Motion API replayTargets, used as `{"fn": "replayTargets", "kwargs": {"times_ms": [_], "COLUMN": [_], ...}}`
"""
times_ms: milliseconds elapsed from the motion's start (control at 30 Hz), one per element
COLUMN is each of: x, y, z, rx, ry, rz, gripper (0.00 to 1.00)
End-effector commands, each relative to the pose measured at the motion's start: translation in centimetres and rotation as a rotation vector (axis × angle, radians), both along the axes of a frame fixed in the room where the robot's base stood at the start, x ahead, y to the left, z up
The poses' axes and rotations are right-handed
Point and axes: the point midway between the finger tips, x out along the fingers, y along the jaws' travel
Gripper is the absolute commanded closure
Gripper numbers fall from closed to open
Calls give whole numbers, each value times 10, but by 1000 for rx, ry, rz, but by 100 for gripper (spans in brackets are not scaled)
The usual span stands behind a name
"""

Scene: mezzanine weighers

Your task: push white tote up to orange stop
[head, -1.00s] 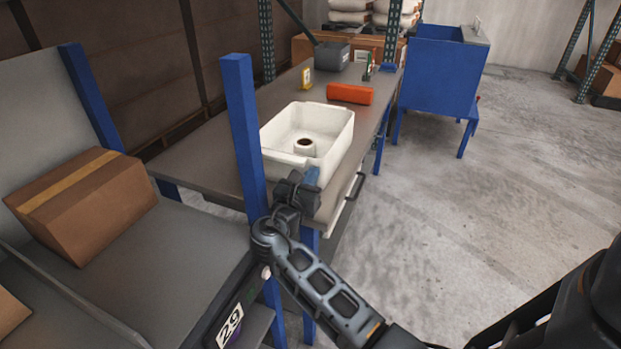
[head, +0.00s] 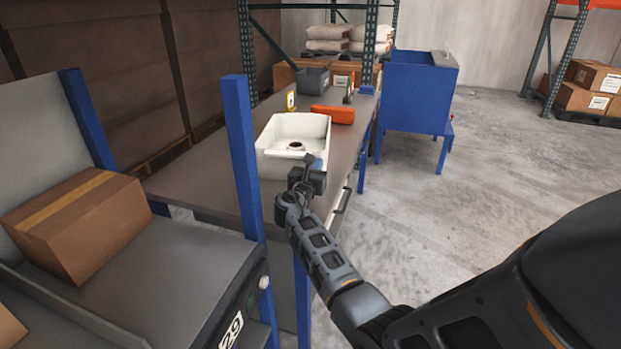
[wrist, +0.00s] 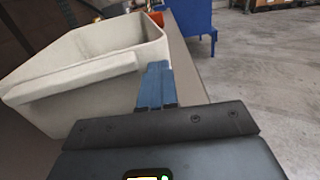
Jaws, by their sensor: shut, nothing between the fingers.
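The white tote (head: 268,157) stands upright on the grey bench, with a small pale round thing with a dark centre (head: 296,146) inside it. The orange stop (head: 332,114) lies across the bench just beyond the tote's far right corner. The tote's rim partly overlaps it in the head view, so I cannot tell whether they touch. My gripper (head: 309,160) is shut and empty at the near right end of the tote. In the wrist view its blue fingers (wrist: 155,87) point at the tote's near wall (wrist: 95,95) and seem against it; contact is not clear.
A blue post (head: 243,150) stands left of my arm. A cardboard box (head: 80,225) sits on the left-hand surface. A blue stand (head: 420,90) stands right; the floor there is clear.

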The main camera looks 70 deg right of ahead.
Motion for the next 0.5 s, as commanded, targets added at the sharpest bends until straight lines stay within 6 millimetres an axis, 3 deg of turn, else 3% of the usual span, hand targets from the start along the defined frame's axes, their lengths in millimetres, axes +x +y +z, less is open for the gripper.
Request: {"fn": "replayTargets", "kwargs": {"times_ms": [267, 500], "x": [5, 6], "y": [-76, -77], "z": [-5, -1], "rx": [0, 1], "ry": [-2, 0], "rz": [-5, 0], "gripper": [100, 100]}}
